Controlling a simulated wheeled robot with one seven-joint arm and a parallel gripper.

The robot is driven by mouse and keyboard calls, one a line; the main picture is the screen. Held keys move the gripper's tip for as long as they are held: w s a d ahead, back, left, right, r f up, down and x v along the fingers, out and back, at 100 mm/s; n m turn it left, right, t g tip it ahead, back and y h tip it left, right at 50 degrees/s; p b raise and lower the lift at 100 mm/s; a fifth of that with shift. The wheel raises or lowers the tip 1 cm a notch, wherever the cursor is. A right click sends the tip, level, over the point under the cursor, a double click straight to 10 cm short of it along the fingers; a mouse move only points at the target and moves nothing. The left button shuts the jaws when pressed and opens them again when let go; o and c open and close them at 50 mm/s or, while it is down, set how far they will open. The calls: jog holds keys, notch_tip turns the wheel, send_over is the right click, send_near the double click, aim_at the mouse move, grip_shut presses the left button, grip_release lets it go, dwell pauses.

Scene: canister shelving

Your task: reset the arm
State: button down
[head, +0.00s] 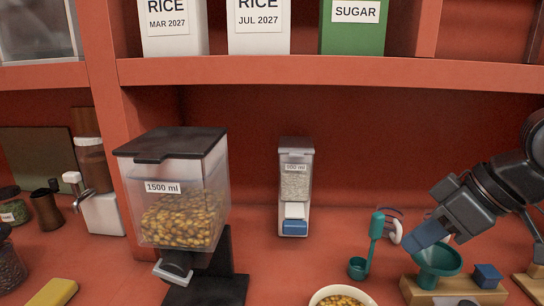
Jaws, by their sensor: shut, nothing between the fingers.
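My gripper (416,246) is at the right in the head view, at the end of my dark arm, which comes in from the right edge. It is tilted down to the left, with its blue fingers shut and nothing seen between them. In the picture its fingers lie just above and left of a teal funnel (440,262) on a wooden block (454,293). I cannot tell whether they touch the funnel.
A blue cube (487,275) and a teal scoop (357,267) are close by. A bowl (322,294) of yellow-brown pieces is at the bottom. A large 1500 ml dispenser (171,190) and a smaller dispenser (295,185) stand left. A red shelf (330,72) with canisters runs above.

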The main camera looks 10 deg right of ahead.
jog(key=w+a+m+t+y, duration=0.2)
jog(key=a+m+t, duration=0.1)
jog(key=a+t, duration=0.3)
jog(key=w+a+m+t+y, duration=0.2)
jog(key=w+a+m+t, duration=0.1)
jog(key=a, duration=0.6)
jog(key=s+d+f+m+t+h, duration=0.15)
jog(key=s+f+m+h, duration=0.55)
jog(key=s+f, duration=1)
jog(key=s+d+r+n, duration=0.1)
jog(key=s+d+n, duration=0.1)
jog(key=s, duration=0.8)
jog(key=s+d+r+n+h, duration=0.1)
jog(key=s+d+n, duration=0.2)
jog(key=s, duration=0.7)
jog(key=shift+s+d+r+n+g, duration=0.25)
jog(key=shift+r+n+g, duration=0.1)
jog(key=shift+n, duration=0.65)
